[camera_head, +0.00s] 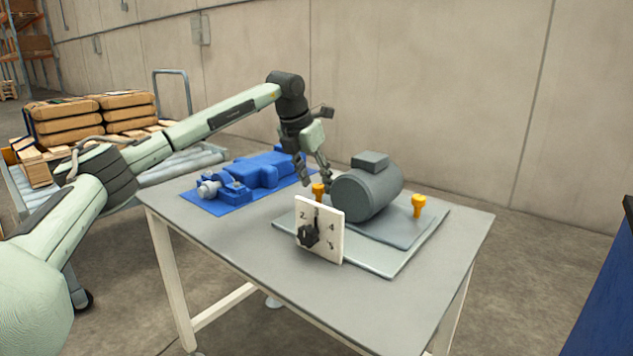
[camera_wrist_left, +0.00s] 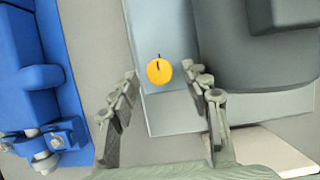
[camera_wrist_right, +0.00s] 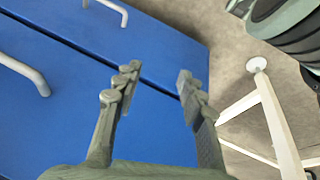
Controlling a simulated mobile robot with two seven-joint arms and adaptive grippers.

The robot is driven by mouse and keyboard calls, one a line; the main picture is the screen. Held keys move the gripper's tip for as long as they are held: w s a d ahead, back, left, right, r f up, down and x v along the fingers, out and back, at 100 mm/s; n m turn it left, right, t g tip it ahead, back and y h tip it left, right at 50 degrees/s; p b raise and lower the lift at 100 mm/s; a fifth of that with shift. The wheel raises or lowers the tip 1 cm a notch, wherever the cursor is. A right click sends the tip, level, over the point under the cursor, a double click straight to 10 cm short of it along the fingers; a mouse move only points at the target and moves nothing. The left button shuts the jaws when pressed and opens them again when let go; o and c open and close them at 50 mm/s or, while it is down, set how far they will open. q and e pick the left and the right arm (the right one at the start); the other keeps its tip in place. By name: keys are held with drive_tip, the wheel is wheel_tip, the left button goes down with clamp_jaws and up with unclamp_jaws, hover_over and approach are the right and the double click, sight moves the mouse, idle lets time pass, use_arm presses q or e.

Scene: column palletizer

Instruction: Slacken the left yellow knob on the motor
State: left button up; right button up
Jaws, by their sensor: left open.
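The grey motor (camera_head: 367,190) sits on a grey base plate (camera_head: 385,262) on the table. The left yellow knob (camera_head: 318,190) stands beside the motor's left side, and a second yellow knob (camera_head: 418,205) stands to its right. My left gripper (camera_head: 318,182) is open, pointing down over the left knob. In the left wrist view the left knob (camera_wrist_left: 159,70) shows between and just beyond the open fingers (camera_wrist_left: 165,85), with no visible contact. My right gripper (camera_wrist_right: 155,80) is open and empty, over the floor near blue cabinet fronts, away from the motor.
A white dial plate (camera_head: 320,228) with a black pointer and numbers stands upright in front of the motor. A blue pump-like unit (camera_head: 262,172) lies on a blue mat left of it. A cart with stacked sacks (camera_head: 90,115) stands behind left. The table's front (camera_head: 350,300) is clear.

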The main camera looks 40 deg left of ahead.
use_arm(q)
drive_tip(key=shift+w+f, duration=0.1)
drive_tip(key=shift+f, duration=0.15)
clamp_jaws()
